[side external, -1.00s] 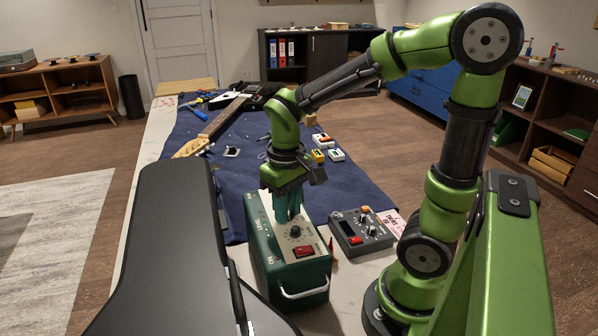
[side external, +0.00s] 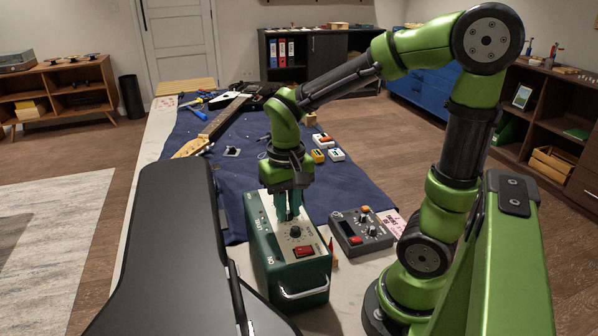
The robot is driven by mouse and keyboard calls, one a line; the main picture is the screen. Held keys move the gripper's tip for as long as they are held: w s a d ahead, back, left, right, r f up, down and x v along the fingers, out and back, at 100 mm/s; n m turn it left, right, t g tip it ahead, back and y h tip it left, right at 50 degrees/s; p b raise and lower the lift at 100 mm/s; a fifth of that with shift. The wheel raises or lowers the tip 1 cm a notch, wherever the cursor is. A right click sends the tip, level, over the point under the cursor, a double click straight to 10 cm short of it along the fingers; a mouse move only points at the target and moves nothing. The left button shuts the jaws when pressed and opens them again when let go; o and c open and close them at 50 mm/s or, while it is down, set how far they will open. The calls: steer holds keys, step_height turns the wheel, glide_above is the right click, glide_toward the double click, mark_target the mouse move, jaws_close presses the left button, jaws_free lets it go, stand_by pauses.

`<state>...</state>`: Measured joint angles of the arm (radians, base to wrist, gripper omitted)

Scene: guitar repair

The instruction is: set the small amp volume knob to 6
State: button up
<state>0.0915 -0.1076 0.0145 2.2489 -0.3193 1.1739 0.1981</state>
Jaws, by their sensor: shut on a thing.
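The small amp (side external: 262,262) is a green box with a pale top panel, standing at the near end of the bench. A black knob (side external: 295,232) and a red switch (side external: 304,251) show on its panel. My gripper (side external: 288,217) points straight down at the panel, just behind that visible knob. Its teal fingers are shut on a small knob at the panel, which they mostly hide. The scale marks around the held knob are too small and covered to read.
A dark grey pedal unit (side external: 360,232) with several knobs stands right of the amp. A black chair-like shape (side external: 175,250) fills the near left. A guitar neck (side external: 222,120) and small coloured boxes (side external: 319,156) lie on the blue cloth (side external: 240,180) behind.

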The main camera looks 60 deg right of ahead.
steer(key=m, duration=0.4)
steer(key=shift+m, duration=0.4)
steer(key=m, duration=0.3)
steer(key=o, duration=0.5)
steer(key=n, duration=1.1)
steer(key=shift+n, duration=0.3)
